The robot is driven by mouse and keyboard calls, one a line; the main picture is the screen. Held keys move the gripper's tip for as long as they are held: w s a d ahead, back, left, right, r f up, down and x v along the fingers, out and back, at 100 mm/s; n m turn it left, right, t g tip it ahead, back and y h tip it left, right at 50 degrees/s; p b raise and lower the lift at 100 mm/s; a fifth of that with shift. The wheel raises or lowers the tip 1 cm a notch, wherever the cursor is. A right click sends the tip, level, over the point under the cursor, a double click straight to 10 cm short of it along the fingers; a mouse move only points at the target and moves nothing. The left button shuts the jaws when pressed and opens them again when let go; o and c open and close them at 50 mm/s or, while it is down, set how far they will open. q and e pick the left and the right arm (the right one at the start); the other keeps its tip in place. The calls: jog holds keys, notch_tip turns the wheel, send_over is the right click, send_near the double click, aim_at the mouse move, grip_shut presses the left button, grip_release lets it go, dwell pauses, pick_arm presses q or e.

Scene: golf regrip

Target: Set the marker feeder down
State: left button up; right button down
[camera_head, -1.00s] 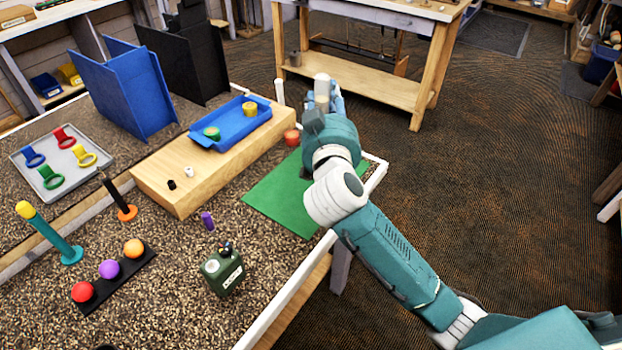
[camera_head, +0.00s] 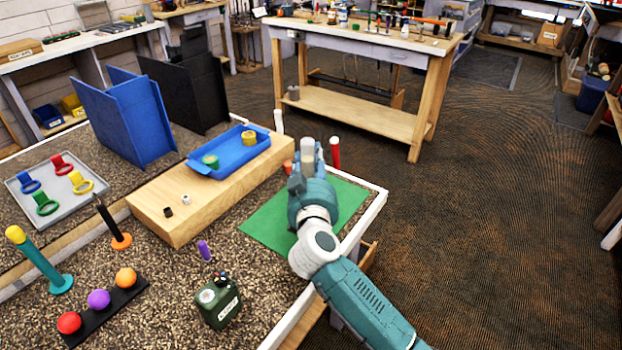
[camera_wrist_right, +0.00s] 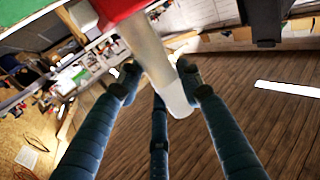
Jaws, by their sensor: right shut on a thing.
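My right gripper (camera_head: 308,155) has its fingers around a pale upright cylinder (camera_head: 307,150), which I take to be the marker feeder. The wrist view shows this pale tube (camera_wrist_right: 163,65) between the blue fingers of my right gripper (camera_wrist_right: 165,85), with red at its top-left end; I cannot tell whether the red is part of it. The gripper is over the far part of the green mat (camera_head: 265,222) on the table. The feeder's lower end is hidden, so I cannot tell whether it touches anything. My left gripper is out of view.
A red cylinder with a white top (camera_head: 334,153) shows just right of the gripper. A wooden block (camera_head: 180,222) with a blue tray (camera_head: 222,165) lies left of the mat. A green canister (camera_head: 218,300) stands nearer. The mat's visible part is bare.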

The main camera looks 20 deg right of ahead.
aim_at(311, 176)
notch_tip(311, 176, down, 4)
jog(key=shift+f+b, duration=0.1)
jog(key=shift+b, duration=0.6)
jog(key=shift+f, duration=0.15)
jog(key=c, duration=1.2)
grip_release()
jog(key=shift+f, duration=0.1)
